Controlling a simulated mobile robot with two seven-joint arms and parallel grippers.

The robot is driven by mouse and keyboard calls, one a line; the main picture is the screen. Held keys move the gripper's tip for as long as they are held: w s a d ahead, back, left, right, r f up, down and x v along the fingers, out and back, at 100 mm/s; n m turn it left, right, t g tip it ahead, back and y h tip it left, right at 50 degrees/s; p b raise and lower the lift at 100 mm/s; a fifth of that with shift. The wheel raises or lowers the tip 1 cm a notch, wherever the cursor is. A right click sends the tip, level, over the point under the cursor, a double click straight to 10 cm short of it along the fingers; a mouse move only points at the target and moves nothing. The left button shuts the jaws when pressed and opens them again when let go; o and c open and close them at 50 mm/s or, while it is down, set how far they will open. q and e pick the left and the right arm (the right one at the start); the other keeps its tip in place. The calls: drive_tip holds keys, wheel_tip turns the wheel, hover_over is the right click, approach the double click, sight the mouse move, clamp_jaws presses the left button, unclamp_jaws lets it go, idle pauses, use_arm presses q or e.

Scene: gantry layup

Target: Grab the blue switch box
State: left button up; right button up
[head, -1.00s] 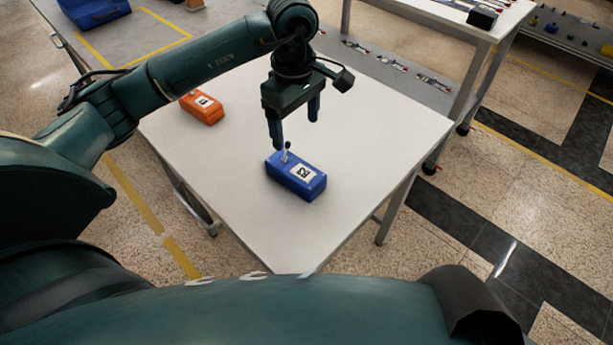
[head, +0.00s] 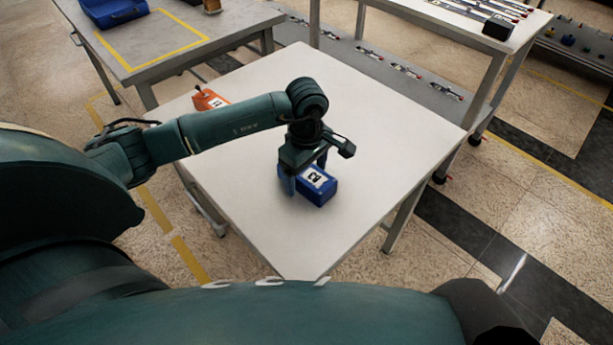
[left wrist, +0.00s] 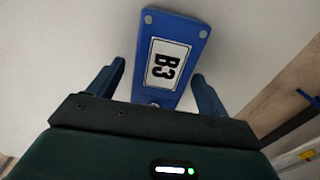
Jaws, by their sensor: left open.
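The blue switch box (head: 322,190) lies on the white table (head: 385,115) and carries a white label reading B3. In the left wrist view the box (left wrist: 200,40) runs between the two fingers, with a visible gap on either side. My left gripper (head: 305,178) is open and low over the near-left end of the box, its fingers astride it. In the left wrist view its fingers (left wrist: 158,85) show to the left and right of the box. The box's toggle is mostly hidden by the gripper. My right gripper is not in view.
An orange switch box (head: 208,99) lies at the table's far left, partly behind my left arm. A grey table with a blue bin (head: 113,12) stands at the back left. Another bench (head: 440,12) stands behind. The white table's right side is clear.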

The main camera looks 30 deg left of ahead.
use_arm(q)
drive_tip(key=shift+f, duration=0.1)
drive_tip(key=c, duration=1.2)
drive_tip(key=shift+o, duration=0.2)
